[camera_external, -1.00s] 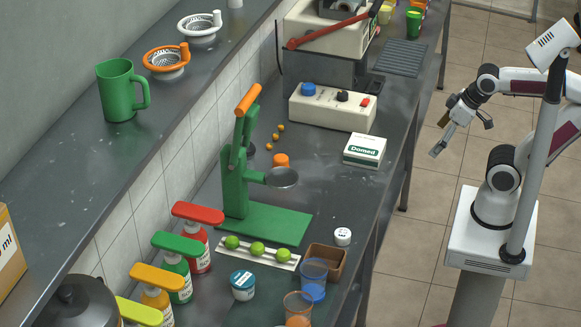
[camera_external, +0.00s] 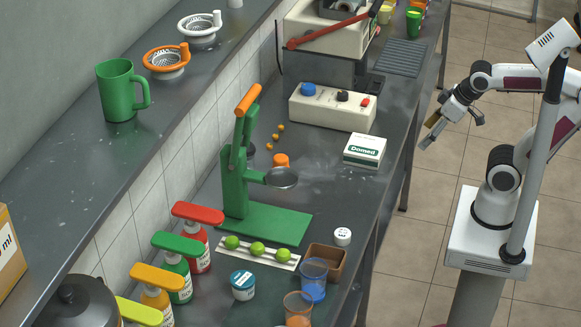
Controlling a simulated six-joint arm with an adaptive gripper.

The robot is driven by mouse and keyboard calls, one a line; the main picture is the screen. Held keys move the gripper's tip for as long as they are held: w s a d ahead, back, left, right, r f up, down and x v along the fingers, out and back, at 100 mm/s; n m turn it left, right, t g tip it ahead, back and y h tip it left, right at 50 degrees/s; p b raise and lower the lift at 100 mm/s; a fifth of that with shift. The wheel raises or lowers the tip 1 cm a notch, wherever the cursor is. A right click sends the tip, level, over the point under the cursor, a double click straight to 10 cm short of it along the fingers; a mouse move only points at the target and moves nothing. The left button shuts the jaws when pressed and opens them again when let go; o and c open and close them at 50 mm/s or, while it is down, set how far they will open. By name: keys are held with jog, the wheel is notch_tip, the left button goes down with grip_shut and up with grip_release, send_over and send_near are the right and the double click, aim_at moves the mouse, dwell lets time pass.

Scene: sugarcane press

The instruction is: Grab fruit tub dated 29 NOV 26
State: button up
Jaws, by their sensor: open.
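A small white tub with a teal lid (camera_external: 243,285) stands upright on the counter, in front of the white strip with green fruit. A smaller white-topped container (camera_external: 342,236) stands to its right, beside the brown box. Print on both tops is too small to read, so I cannot tell which, if either, bears 29 NOV 26. My gripper (camera_external: 430,132) is open and empty, off the counter's right side over the tiled floor, well away from both containers.
A green press (camera_external: 268,222), brown box (camera_external: 325,262), blue cup (camera_external: 313,281) and orange-filled glass (camera_external: 298,308) crowd the near counter. Pump bottles (camera_external: 176,270) line the left. A Domed box (camera_external: 364,150) and control box (camera_external: 332,107) stand farther back.

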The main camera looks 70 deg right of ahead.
jog(key=w+a+r+n+t, duration=0.1)
jog(key=w+a, duration=0.1)
jog(key=w, duration=0.8)
jog(key=w+a+r+n+t+y, duration=0.1)
jog(key=w+a+n+t, duration=0.15)
jog(key=w, duration=0.65)
jog(key=w+a+r+n+t, duration=0.1)
jog(key=w+a, duration=0.2)
jog(key=w, duration=0.7)
jog(key=w+a+f+n+y, duration=0.1)
jog(key=w+a+f, duration=0.1)
jog(key=a, duration=0.3)
jog(key=w+a+f+n+y, duration=0.1)
jog(key=w+a+f+y, duration=0.1)
jog(key=w+a, duration=0.3)
jog(key=w+a+f+n+y, duration=0.2)
jog(key=w+a+f, duration=0.1)
jog(key=a, duration=0.2)
jog(key=shift+w, duration=0.35)
jog(key=s+a+f+n+g+y, duration=0.1)
jog(key=a+f+g+y, duration=0.1)
jog(key=a+f, duration=0.4)
jog(key=s+a+f+n+g+y, duration=0.1)
jog(key=a+f+n+g+y, duration=0.1)
jog(key=a+f, duration=0.4)
jog(key=s+a+f+n+g+y, duration=0.2)
jog(key=a+f, duration=0.4)
jog(key=shift+f, duration=0.25)
